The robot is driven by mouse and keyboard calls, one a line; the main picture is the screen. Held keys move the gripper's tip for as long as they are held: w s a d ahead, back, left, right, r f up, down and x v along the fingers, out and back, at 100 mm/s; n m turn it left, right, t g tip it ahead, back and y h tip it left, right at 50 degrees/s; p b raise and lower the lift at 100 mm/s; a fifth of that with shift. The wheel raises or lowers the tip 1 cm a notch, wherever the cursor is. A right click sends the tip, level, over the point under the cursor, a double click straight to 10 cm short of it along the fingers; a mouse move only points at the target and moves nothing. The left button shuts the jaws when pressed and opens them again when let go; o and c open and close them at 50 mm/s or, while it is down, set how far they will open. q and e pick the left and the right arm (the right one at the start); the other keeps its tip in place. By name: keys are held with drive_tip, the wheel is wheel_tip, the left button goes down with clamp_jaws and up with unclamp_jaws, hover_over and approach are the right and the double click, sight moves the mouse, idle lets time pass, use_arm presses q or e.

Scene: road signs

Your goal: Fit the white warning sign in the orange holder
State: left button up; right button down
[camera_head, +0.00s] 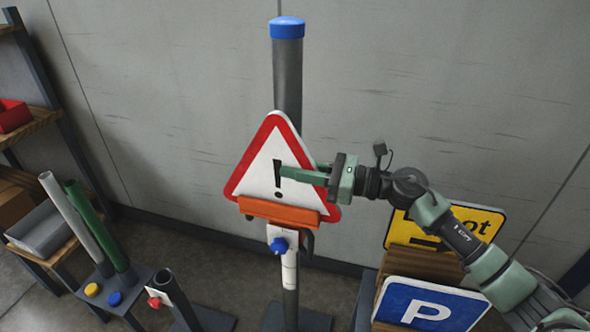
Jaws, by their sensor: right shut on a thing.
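The white warning sign (258,168), a triangle with a red border and a black exclamation mark, stands upright in front of the grey post. Its lower edge is at the orange holder (280,212), whose front lip covers part of that edge; how deep it sits cannot be told. The sign's lower right corner shows past the holder's end. My right gripper (296,173) comes in from the right and is shut on the sign, one finger lying across its face. The other finger is mostly hidden. My left gripper is not in view.
The post (288,85) has a blue cap, and a blue knob (279,245) sits below the holder. A blue P sign (430,306) and a yellow sign (452,227) stand in a wooden rack at lower right. Tubes (78,222) stand at left beside shelves.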

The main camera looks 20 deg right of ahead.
drive_tip(key=shift+f+b, duration=0.15)
drive_tip(key=shift+b, duration=0.15)
drive_tip(key=c, duration=1.3)
unclamp_jaws()
drive_tip(key=shift+f, duration=0.15)
drive_tip(key=shift+s, duration=0.1)
drive_tip(key=shift+s+d+f+b, duration=0.15)
drive_tip(key=shift+s+d+b, duration=0.05)
drive_tip(key=shift+d+b, duration=0.15)
drive_tip(key=b+v, duration=0.3)
drive_tip(key=v, duration=0.3)
drive_tip(key=shift+s+d, duration=0.1)
drive_tip(key=shift+d, duration=0.05)
drive_tip(key=shift+s+d+r, duration=0.2)
drive_tip(key=shift+d, duration=0.05)
